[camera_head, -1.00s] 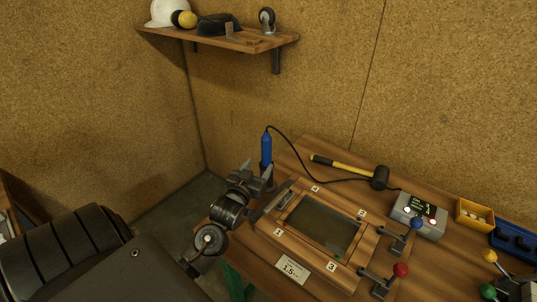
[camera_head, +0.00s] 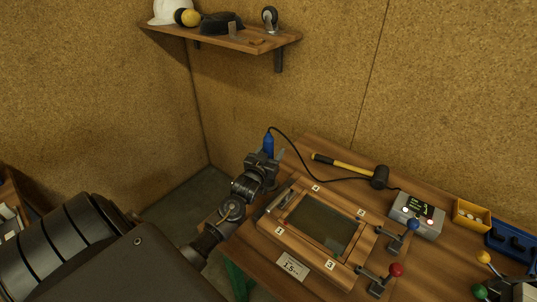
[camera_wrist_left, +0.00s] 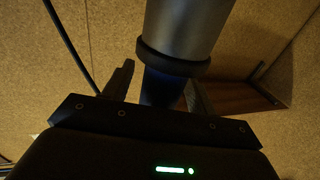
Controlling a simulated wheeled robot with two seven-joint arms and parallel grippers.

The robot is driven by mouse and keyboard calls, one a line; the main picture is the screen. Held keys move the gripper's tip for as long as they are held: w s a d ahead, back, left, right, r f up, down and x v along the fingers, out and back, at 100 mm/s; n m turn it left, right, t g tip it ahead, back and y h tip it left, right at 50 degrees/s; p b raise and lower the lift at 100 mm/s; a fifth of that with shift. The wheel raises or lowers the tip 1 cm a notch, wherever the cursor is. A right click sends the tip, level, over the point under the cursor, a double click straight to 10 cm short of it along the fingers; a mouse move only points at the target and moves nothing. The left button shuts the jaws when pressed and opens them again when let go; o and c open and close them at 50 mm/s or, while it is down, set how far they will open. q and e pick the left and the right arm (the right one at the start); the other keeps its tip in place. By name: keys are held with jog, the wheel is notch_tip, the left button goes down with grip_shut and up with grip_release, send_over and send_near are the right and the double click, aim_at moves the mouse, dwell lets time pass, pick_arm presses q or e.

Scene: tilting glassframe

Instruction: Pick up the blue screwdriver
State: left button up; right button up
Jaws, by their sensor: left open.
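The blue screwdriver (camera_head: 268,141) stands upright at the back left corner of the workbench, with a black cable running from its top. Only its upper blue part shows in the head view; my left gripper (camera_head: 268,156) hides the lower part. In the left wrist view, a grey cylinder with a dark collar and a dark blue part (camera_wrist_left: 162,86) lies between the two fingers of my left gripper (camera_wrist_left: 160,88). The fingers are open around it, and I cannot tell whether they touch it.
A wooden frame with a dark glass panel (camera_head: 318,224) lies just right of the gripper. A shelf (camera_head: 225,38) hangs above on the wall.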

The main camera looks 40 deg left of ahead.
pick_arm(q)
jog(key=c, duration=1.2)
jog(key=shift+r, duration=0.1)
notch_tip(320, 180, up, 10)
jog(key=shift+b, duration=1)
jog(key=o, duration=0.4)
jog(key=c, duration=0.4)
notch_tip(320, 180, up, 11)
jog(key=p, duration=1.1)
